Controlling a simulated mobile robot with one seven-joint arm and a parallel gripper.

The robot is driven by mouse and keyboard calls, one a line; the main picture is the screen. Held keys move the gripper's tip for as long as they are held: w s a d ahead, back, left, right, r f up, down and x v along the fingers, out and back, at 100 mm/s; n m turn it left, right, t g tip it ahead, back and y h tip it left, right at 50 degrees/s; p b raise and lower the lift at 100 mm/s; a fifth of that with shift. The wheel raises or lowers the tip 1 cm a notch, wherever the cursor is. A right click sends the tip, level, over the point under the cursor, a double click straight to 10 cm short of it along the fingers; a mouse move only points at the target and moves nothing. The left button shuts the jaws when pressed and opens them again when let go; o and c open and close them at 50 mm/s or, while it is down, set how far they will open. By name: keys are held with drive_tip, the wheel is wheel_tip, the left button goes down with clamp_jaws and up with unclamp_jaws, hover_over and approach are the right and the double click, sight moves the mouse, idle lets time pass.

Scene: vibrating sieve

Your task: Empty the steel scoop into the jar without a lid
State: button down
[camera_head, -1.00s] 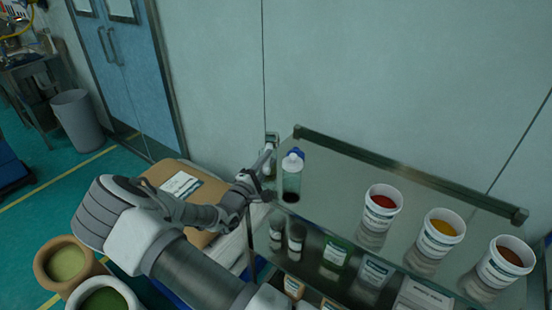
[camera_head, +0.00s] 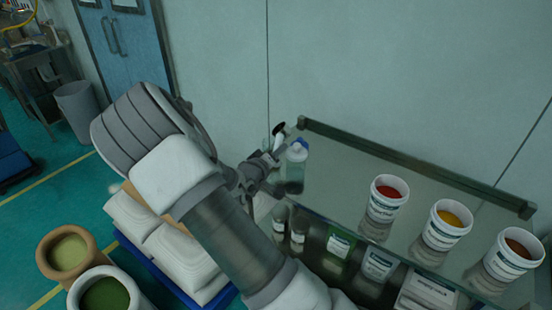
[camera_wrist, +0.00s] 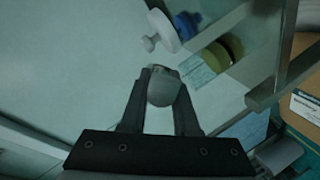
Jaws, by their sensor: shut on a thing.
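My gripper (camera_head: 270,158) is at the left end of the shelf unit, just left of a clear bottle with a blue and white top (camera_head: 295,172). It is shut on a slim thing that I take for the steel scoop (camera_head: 279,129), whose dark round end stands up above the fingers. In the wrist view a grey rounded piece (camera_wrist: 163,87) sits between the fingertips. I cannot see what the scoop holds.
The glossy shelf top (camera_head: 345,175) is clear between bottle and tubs. A raised rail (camera_head: 420,170) runs along its back, near the wall. Jars and boxes fill the shelf below. Pale sacks (camera_head: 180,250) and open containers of green material (camera_head: 105,293) stand at lower left.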

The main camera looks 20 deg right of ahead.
drive_tip(key=b, duration=0.1)
drive_tip(key=m+y+b, duration=0.1)
drive_tip(key=m+b, duration=0.1)
drive_tip(key=shift+s+d+r+y, duration=0.15)
drive_tip(key=shift+d+r+y, duration=0.1)
drive_tip(key=shift+d+y, duration=0.05)
wheel_tip(320, 180, up, 6)
drive_tip(key=m+y, duration=0.2)
drive_tip(key=m, duration=0.1)
drive_tip(key=shift+s+d+r+t, duration=0.15)
drive_tip(key=shift+d+r+t, duration=0.05)
drive_tip(key=shift+d+t, duration=0.2)
idle(0.4)
